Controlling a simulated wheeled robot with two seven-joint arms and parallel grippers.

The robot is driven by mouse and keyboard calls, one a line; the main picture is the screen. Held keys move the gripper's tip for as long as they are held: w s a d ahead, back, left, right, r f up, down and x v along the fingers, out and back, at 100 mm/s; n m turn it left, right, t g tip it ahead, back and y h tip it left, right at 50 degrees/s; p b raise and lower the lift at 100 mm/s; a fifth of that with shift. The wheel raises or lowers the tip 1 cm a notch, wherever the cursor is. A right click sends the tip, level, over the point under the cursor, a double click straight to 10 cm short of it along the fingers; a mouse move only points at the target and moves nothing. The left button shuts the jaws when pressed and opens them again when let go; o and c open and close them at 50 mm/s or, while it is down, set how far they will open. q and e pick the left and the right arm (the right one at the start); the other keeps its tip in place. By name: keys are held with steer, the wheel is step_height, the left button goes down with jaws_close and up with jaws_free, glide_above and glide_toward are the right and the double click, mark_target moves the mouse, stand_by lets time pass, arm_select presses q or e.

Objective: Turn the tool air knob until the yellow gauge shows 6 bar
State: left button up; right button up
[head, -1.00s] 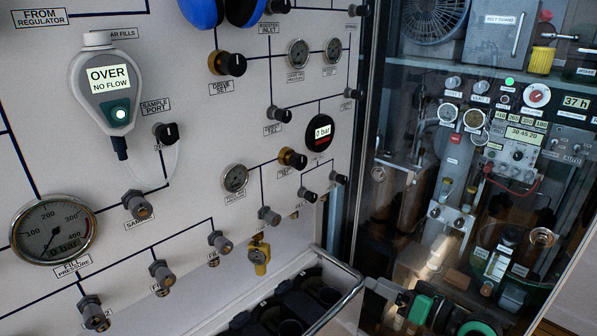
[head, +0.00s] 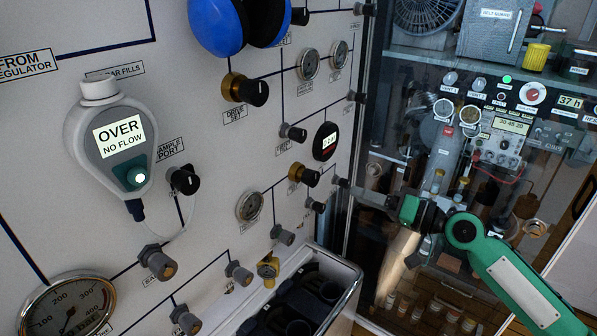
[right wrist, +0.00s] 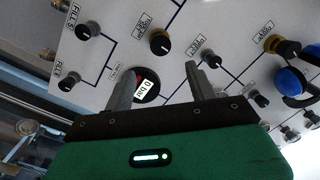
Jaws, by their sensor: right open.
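A black knob with a brass collar (head: 304,175) sticks out of the panel, below the dark round digital gauge (head: 325,141). Its label is too small to read, so I cannot confirm it is the tool air knob. It appears in the right wrist view (right wrist: 160,42) beyond my fingertips. A small yellow fitting with a round face (head: 268,268) hangs low on the panel; its reading is illegible. My right gripper (head: 359,192) is open and empty, right of the brass-collared knob and apart from it. Its two fingers (right wrist: 157,72) straddle the digital gauge in the wrist view. My left gripper is out of view.
Another brass-collared knob (head: 245,88) sits below blue ear defenders (head: 222,25). Several small black knobs and grey fittings stick out nearby. A handheld meter (head: 120,148) reads OVER NO FLOW. A bin with dark contents (head: 345,300) stands below. A glass-fronted cabinet (head: 405,165) is at right.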

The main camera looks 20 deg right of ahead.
mark_target(315, 180)
steer(key=p+x, duration=0.6)
steer(key=x, duration=0.5)
steer(key=shift+w+a+r, duration=0.15)
steer(key=shift+w+a, duration=0.05)
steer(key=shift+w, duration=0.05)
steer(key=shift+w+a, duration=0.5)
steer(key=c, duration=1)
steer(key=shift+m, duration=2.2)
